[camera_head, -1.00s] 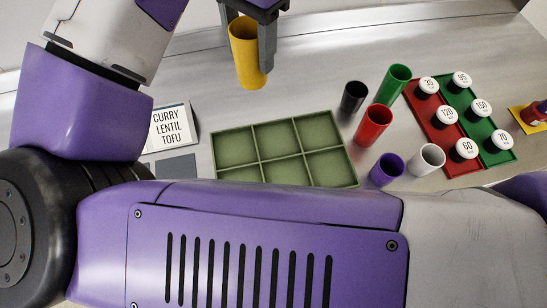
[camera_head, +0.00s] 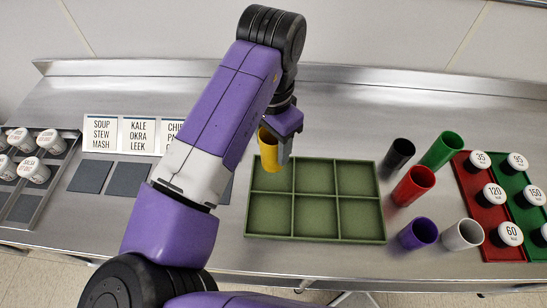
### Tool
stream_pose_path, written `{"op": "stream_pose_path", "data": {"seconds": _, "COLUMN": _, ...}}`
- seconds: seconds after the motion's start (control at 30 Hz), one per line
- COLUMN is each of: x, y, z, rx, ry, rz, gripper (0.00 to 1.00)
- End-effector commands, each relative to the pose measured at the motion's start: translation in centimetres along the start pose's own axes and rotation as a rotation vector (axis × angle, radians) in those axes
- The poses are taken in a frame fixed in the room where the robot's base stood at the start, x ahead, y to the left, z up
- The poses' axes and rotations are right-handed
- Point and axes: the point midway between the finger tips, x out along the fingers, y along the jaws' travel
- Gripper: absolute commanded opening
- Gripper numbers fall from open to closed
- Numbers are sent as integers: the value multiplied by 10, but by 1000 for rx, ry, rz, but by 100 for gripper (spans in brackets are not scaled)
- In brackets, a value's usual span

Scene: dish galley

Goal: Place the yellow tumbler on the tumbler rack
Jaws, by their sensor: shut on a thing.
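The yellow tumbler (camera_head: 268,150) is held in my gripper (camera_head: 279,152), with the jaws shut on it. It is roughly upright and appears over the back left compartment of the green tumbler rack (camera_head: 294,215). I cannot tell whether its base touches the rack floor. The rack is a shallow tray of six compartments, and the others look empty. My arm comes in from the front left and hides part of the counter left of the rack.
Black (camera_head: 397,156), red (camera_head: 413,186), green (camera_head: 441,151), purple (camera_head: 418,233) and white (camera_head: 462,235) tumblers stand close right of the rack. Further right are red (camera_head: 500,244) and green (camera_head: 537,238) trays with numbered white lids. Word cards (camera_head: 100,134) and dark squares lie at left.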

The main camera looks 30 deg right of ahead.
Motion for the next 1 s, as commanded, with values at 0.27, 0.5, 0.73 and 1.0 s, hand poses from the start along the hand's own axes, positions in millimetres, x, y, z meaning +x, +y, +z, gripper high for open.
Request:
{"op": "stream_pose_path", "data": {"seconds": 0.27, "x": 25, "y": 0, "z": 0, "rx": -1, "ry": 0, "rz": 0, "gripper": 11}}
{"op": "stream_pose_path", "data": {"seconds": 0.5, "x": 57, "y": 0, "z": 1, "rx": -1, "ry": -1, "rz": 1, "gripper": 11}}
{"op": "stream_pose_path", "data": {"seconds": 0.73, "x": 61, "y": 0, "z": 0, "rx": 0, "ry": 0, "rz": -2, "gripper": 11}}
{"op": "stream_pose_path", "data": {"seconds": 1.0, "x": 64, "y": 0, "z": 0, "rx": 0, "ry": 0, "rz": -1, "gripper": 60}}
